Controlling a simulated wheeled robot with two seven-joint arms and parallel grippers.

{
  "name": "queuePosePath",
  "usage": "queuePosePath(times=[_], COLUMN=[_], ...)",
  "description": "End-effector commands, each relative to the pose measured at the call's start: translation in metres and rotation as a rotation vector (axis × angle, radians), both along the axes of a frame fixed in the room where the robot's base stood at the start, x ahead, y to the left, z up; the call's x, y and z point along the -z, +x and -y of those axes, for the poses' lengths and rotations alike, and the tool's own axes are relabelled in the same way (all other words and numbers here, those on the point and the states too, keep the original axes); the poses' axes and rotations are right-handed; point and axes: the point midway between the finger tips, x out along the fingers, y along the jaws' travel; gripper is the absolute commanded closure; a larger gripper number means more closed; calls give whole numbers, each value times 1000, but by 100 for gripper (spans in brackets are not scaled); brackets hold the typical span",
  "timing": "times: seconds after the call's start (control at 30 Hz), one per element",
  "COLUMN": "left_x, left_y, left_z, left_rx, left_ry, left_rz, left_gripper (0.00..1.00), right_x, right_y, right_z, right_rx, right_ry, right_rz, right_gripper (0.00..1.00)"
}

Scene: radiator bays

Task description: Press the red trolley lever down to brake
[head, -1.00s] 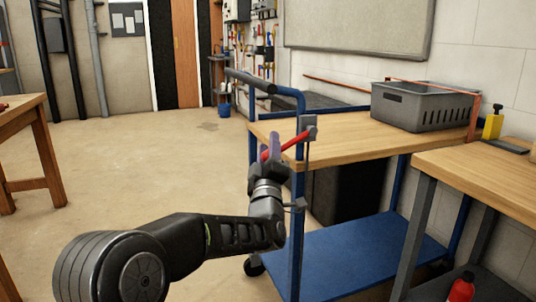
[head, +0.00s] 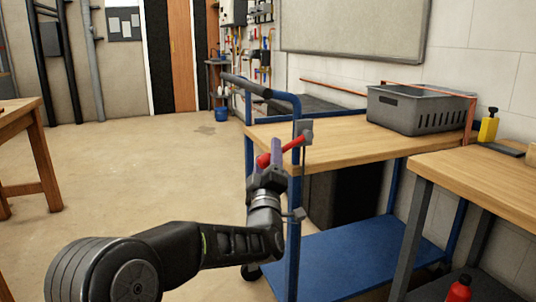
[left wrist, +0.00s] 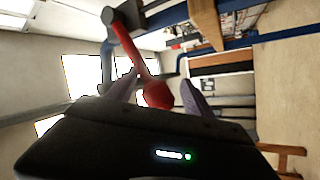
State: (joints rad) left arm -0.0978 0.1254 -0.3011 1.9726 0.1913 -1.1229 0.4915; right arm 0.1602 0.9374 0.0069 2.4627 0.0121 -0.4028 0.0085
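The red trolley lever (head: 292,143) sticks out from a grey bracket at the top of the blue trolley's (head: 296,225) near corner post. It slopes down to the left in the head view and ends in a round knob. My left gripper (head: 270,152) is at the knob end, pointing up. In the left wrist view, the red lever (left wrist: 146,72) comes down between the two fingers (left wrist: 160,90), which stand apart with gaps beside the knob. Contact is hard to tell. My right gripper is not in view.
A grey basket (head: 420,108) stands on the trolley's wooden top. A wooden workbench (head: 490,185) with a yellow bottle (head: 488,127) is at the right, with a red bottle (head: 459,287) low beneath it. Another wooden table (head: 25,130) is at the left. The floor between is clear.

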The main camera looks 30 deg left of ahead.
Motion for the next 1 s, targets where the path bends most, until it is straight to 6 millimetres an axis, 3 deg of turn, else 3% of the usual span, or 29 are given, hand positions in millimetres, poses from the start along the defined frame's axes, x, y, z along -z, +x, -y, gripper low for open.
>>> queuePosePath(times=[0.43,1.0], left_x=[27,29], left_y=[-49,-52], left_z=[33,35], left_rx=[4,3], left_ry=[0,1], left_rz=[-3,-1], left_gripper=[41,41], right_x=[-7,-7], right_y=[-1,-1], right_z=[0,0], right_rx=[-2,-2], right_ry=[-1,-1], right_rz=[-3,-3], right_gripper=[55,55])
